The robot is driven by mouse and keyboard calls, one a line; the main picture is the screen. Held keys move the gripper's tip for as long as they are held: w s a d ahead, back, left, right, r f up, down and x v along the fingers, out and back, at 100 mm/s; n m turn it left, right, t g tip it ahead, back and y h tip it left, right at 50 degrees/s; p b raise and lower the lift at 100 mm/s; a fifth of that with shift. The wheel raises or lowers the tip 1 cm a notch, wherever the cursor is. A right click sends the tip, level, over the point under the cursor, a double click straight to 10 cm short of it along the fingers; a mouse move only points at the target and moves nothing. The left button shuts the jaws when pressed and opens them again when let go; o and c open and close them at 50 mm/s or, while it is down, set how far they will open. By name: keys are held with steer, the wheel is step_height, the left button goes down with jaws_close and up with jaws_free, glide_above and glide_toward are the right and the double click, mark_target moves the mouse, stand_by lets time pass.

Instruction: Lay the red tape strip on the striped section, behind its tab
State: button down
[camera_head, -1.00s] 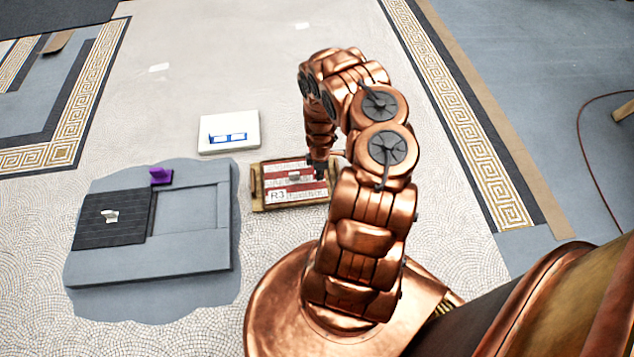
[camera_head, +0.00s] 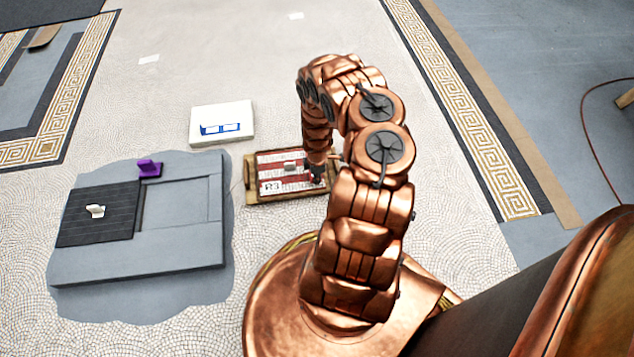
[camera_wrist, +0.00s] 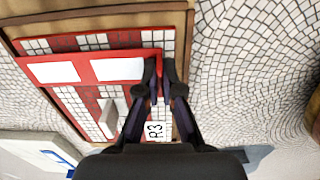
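The red tape strip (camera_wrist: 60,72), a red band with two white windows, lies across the wrist view above the far side of the red-and-white striped section (camera_wrist: 70,100). My gripper (camera_wrist: 163,70) is nearly shut at the strip's right end and appears to hold it. I cannot tell whether the strip touches the panel. The striped section, labelled R3 (camera_wrist: 155,131), has a pale upright tab (camera_wrist: 108,118). In the head view, my gripper (camera_head: 317,178) is at the right part of this section (camera_head: 275,172); the tab (camera_head: 290,166) stands near its middle. The strip is not distinct there.
A wooden tray (camera_head: 252,190) frames the striped section. Left of it is a grey slab (camera_head: 160,247) with a dark panel (camera_head: 80,222), a white tab (camera_head: 95,211) and a purple block (camera_head: 149,168). A white plate (camera_head: 205,112) carries a blue-framed strip (camera_head: 220,128).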

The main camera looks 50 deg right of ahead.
steer(key=shift+f, duration=0.75)
steer(key=shift+f+b, duration=0.15)
steer(key=shift+b, duration=0.15)
steer(key=c, duration=1.3)
jaws_free()
